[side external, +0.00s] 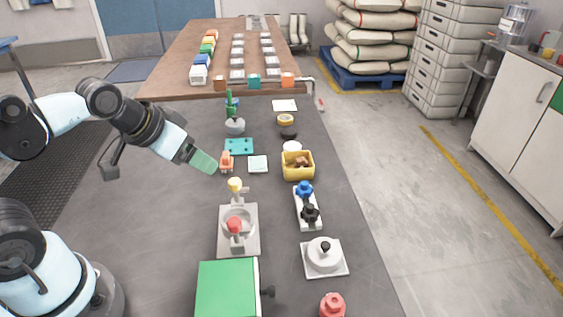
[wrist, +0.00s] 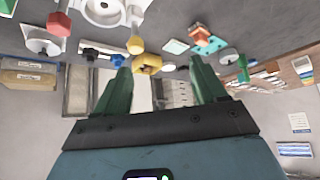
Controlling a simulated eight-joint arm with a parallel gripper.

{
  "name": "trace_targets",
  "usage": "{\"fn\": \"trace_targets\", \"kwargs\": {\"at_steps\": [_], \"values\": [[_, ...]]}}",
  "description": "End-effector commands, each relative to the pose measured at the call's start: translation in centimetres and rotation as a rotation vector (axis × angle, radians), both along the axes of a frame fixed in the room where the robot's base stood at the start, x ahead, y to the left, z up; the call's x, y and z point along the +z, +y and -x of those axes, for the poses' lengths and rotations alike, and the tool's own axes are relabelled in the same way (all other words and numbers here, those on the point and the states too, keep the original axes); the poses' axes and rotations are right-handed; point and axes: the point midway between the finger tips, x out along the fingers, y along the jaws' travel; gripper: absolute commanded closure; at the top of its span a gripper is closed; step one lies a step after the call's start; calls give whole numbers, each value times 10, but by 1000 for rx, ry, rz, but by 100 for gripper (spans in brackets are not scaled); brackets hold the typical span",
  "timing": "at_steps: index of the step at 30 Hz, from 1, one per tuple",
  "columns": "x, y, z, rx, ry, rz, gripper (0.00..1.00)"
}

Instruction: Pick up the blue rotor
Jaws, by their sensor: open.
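The blue rotor (side external: 305,188) stands on a white holder (side external: 299,222) beside a black rotor (side external: 310,213), right of the table's middle. In the wrist view the blue rotor (wrist: 117,60) shows small, just beyond the tip of the left finger, with the black rotor (wrist: 90,53) to its left. My gripper (side external: 203,161) has green fingers and hangs in the air above the left part of the table, well apart from the rotor. In the wrist view my gripper (wrist: 161,66) is open, with nothing held between its fingers.
A yellow bin (side external: 298,172) stands just behind the rotor holder. A grey base (side external: 249,244) with red and yellow knobs lies to its left. A white round part on a plate (side external: 324,257) and a green box (side external: 228,290) are nearer. The table's right strip is clear.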

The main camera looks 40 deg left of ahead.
Motion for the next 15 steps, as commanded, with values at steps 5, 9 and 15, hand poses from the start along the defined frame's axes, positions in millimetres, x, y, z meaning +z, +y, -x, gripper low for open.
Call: {"fn": "trace_targets", "kwargs": {"at_steps": [5, 9, 15], "values": [[3, -4, -6, -20, 10, -2, 29], [12, -15, -23, -88, 43, -13, 29], [18, -43, -62, -229, 108, -30, 29]]}}
